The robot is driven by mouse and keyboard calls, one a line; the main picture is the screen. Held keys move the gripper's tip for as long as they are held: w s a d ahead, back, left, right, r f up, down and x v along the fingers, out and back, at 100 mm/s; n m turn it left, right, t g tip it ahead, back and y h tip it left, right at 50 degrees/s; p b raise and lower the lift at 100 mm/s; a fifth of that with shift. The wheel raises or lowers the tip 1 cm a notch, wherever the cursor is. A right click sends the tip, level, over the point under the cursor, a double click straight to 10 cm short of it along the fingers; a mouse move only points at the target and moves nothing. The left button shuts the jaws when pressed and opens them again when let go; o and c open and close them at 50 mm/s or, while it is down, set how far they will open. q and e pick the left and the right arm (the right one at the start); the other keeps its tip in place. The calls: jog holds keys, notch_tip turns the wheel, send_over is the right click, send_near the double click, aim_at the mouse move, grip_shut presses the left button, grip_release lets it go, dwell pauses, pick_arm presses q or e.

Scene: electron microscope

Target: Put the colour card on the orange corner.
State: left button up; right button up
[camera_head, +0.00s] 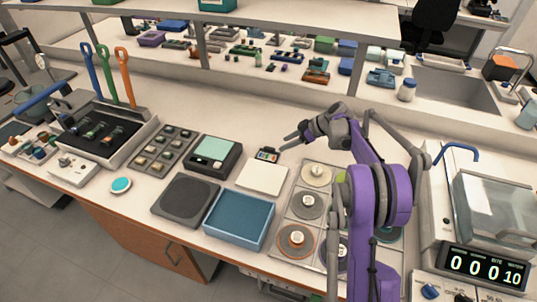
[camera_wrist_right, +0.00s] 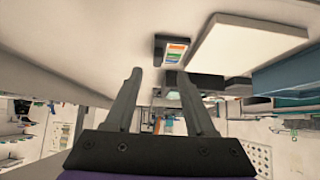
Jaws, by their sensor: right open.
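The colour card (camera_head: 267,154) is a small dark piece with coloured stripes, lying on the bench just behind a white square pad. In the right wrist view, the card (camera_wrist_right: 176,51) shows orange, green and white bands, just beyond the fingertips. My right gripper (camera_head: 284,143) is open and empty, its fingers pointing left, near the card and apart from it. Its two fingers (camera_wrist_right: 159,76) stand wide in the wrist view. A disc with an orange-brown ring (camera_head: 284,245) lies at the front left corner of a panelled board. My left gripper is not in view.
The white pad (camera_head: 262,179) and a blue tray (camera_head: 239,220) lie in front of the card. A black box with a green top (camera_head: 213,152) stands to its left. My purple right arm covers part of the panelled board (camera_head: 318,205). Bare bench lies behind the card.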

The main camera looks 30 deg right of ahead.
aim_at(269, 148)
jog(key=shift+x, duration=1.2)
jog(key=x, duration=0.5)
jog(key=shift+w+a+r, duration=0.1)
jog(key=shift+w+r, duration=0.1)
jog(key=shift+w, duration=0.3)
grip_shut()
